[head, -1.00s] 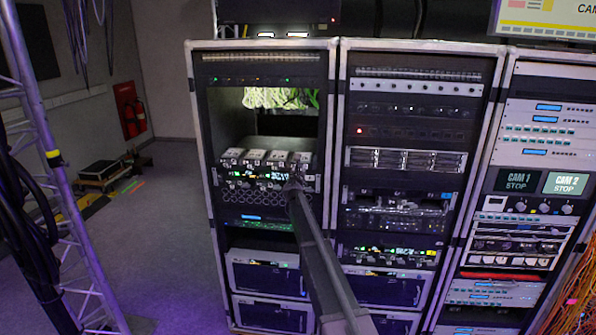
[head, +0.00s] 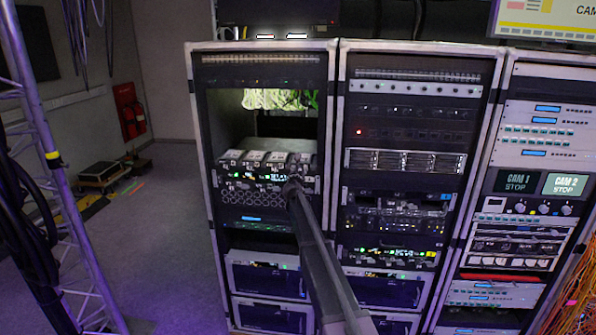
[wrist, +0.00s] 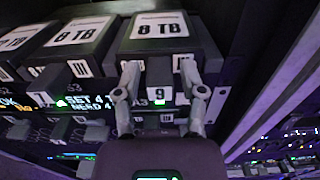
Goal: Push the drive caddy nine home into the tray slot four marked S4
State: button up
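In the wrist view drive caddy nine (wrist: 159,95) shows a white 9 label on its dark front, below a drive top marked 8 TB (wrist: 160,25). My gripper (wrist: 159,72) has its two fingers spread on either side of this front, with gaps visible between them and the label piece. The fingertips are close to the drive's front edge; contact is unclear. In the head view my gripper (head: 293,186) is at the right front of the drive tray (head: 240,184) in the left rack. The S4 mark and the caddy's depth in its slot cannot be read.
More 8 TB drives (wrist: 85,32) sit left of the caddy. A pale rack rail (wrist: 275,85) runs close on the right. The middle rack (head: 405,160) stands beside it.

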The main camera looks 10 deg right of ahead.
dwell(0.4)
jog(key=v, duration=1.2)
jog(key=shift+r, duration=0.15)
jog(key=s+d+f+m+g+h+b, duration=0.1)
jog(key=s+d+f+m+g, duration=0.25)
jog(key=s+m, duration=0.3)
jog(key=s+d+f+m+g+h, duration=0.1)
jog(key=s+d+f+m+g, duration=0.15)
jog(key=s+f+m, duration=0.35)
jog(key=s+d+f+m+g+b, duration=0.1)
jog(key=s+d+f+m+g, duration=0.15)
jog(key=s+m, duration=0.5)
jog(key=s+a+f+m+g+y, duration=0.2)
jog(key=s+a+f+m+g, duration=0.1)
jog(key=s, duration=0.6)
jog(key=s+a+f+m+g+y+b, duration=0.1)
jog(key=s+a+f+m+g+y, duration=0.2)
jog(key=s, duration=0.6)
jog(key=s+a+f+m+g+y+b, duration=0.1)
jog(key=s+a+f+m+g+y, duration=0.1)
jog(key=s+m, duration=0.4)
jog(key=shift+s+a+f+g+y, duration=0.4)
jog(key=shift+s+a+f, duration=0.35)
jog(key=shift+s+f, duration=0.7)
